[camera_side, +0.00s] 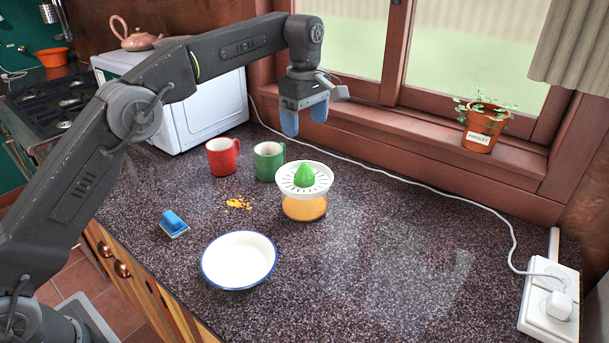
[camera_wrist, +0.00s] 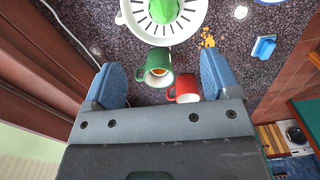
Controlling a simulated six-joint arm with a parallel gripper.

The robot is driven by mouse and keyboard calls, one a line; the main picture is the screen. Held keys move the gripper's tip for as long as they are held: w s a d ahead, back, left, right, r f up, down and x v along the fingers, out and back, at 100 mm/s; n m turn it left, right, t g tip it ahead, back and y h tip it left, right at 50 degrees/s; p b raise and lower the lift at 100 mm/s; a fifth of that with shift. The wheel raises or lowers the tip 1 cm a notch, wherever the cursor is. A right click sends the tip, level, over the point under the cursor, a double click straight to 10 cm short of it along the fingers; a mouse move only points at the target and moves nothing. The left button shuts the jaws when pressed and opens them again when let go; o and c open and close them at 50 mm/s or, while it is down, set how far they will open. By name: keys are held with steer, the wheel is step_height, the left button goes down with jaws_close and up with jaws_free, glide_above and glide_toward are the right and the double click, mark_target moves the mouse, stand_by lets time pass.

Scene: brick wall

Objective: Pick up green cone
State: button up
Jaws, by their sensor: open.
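The green cone (camera_side: 305,173) sits upright in the middle of a white slotted juicer top (camera_side: 321,182), which rests on an orange-yellow base (camera_side: 304,208) on the counter. In the wrist view the cone (camera_wrist: 163,10) is at the top edge, partly cut off. My gripper (camera_side: 304,122) is open and empty, pointing down above and behind the mugs, apart from the cone. In the wrist view its blue fingers (camera_wrist: 165,82) are spread wide, with the green and red mugs showing far below between them.
A red mug (camera_side: 223,157) and a green mug (camera_side: 268,161) stand left of the juicer. A white blue-rimmed dish (camera_side: 239,260), a blue brush (camera_side: 173,224) and orange crumbs (camera_side: 238,203) lie nearer. A white cable (camera_side: 400,179) runs along the window side.

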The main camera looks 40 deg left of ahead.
mark_target(303, 170)
step_height(303, 170, down, 7)
steer(key=shift+f, duration=0.15)
steer(key=shift+s+f, duration=0.2)
steer(key=shift+f, duration=1.15)
steer(key=shift+s+f, duration=0.2)
steer(key=shift+f, duration=1.1)
steer(key=c, duration=1)
steer(key=shift+r, duration=0.1)
